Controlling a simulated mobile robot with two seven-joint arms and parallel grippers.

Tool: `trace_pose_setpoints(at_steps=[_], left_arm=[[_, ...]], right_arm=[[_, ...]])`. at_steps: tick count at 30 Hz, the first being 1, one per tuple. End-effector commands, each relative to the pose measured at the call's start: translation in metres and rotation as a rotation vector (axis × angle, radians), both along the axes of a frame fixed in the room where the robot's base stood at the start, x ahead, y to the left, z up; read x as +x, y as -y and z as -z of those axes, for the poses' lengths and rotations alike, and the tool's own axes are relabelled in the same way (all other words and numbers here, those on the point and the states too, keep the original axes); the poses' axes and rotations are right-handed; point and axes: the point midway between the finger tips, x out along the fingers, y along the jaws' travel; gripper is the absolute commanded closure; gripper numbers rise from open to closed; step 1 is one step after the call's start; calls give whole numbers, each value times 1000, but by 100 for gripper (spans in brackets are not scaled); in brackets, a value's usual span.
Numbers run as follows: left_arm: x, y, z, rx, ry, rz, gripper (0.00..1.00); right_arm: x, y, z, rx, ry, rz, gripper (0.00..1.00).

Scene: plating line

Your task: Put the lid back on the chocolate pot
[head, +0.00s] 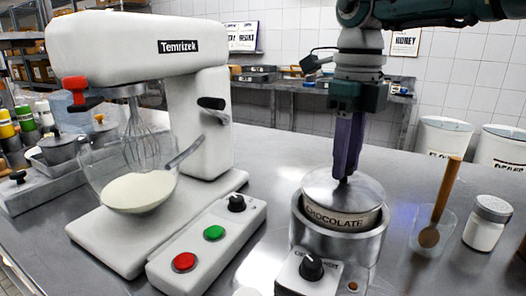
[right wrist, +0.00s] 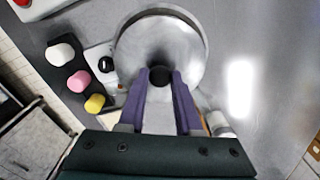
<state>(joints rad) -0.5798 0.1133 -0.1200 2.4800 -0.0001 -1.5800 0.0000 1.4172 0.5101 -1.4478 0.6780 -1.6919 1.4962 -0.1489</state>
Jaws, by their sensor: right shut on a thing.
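The chocolate pot (head: 345,219), a pale pot with a dark "CHOCOLATE" label, sits in a round metal warmer (head: 370,246) at the front right of the counter. The round silver lid (head: 322,186) is over the pot's mouth, on it or just above it; I cannot tell which. My right gripper (head: 344,178) points down with its purple fingers shut on the lid's dark knob. The right wrist view shows the lid (right wrist: 150,38) from above, with its knob (right wrist: 160,75) between the fingertips. The pot's inside is hidden. My left gripper is not in view.
A glass with a wooden spoon (head: 432,230) and a lidded white jar (head: 487,224) stand close right of the warmer. A white mixer (head: 205,120) with a glass bowl (head: 150,185) stands left. Several coloured caps (right wrist: 78,80) show in the right wrist view.

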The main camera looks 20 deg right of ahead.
Motion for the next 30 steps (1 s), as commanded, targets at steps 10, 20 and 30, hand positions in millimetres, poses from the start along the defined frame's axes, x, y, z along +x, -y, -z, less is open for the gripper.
trace_pose_setpoints(at_steps=[10, 20, 30], left_arm=[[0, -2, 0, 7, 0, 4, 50], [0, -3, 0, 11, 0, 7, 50], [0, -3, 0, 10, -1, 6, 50]], right_arm=[[0, 0, 0, 0, 0, 0, 45], [0, 0, 0, 0, 0, 0, 29], [0, 0, 0, 0, 0, 0, 2]])
